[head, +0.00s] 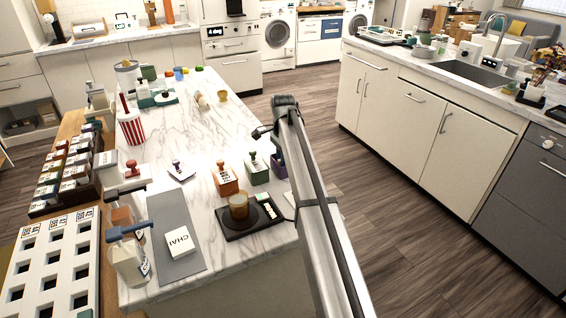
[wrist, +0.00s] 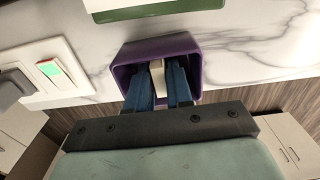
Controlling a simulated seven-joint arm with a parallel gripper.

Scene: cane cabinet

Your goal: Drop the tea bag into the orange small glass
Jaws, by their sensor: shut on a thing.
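The orange small glass (head: 238,205) stands upright on a black pad (head: 232,228) near the counter's front edge in the head view. A purple open box (head: 279,168) is partly hidden behind my arm, to the right of a green box. In the wrist view, the fingers of my gripper (wrist: 158,82) reach into this purple box (wrist: 188,47). They are closed on a small pale piece (wrist: 157,76), which looks like a tea bag. Its lower part is hidden between the fingers. The gripper is apart from the glass, to its right and farther back.
A green box (head: 257,172) and an orange box (head: 226,181), both with knobs, stand between purple box and left side. A white CHAI box (head: 181,242) lies on a grey mat (head: 170,219). The marble behind is fairly clear.

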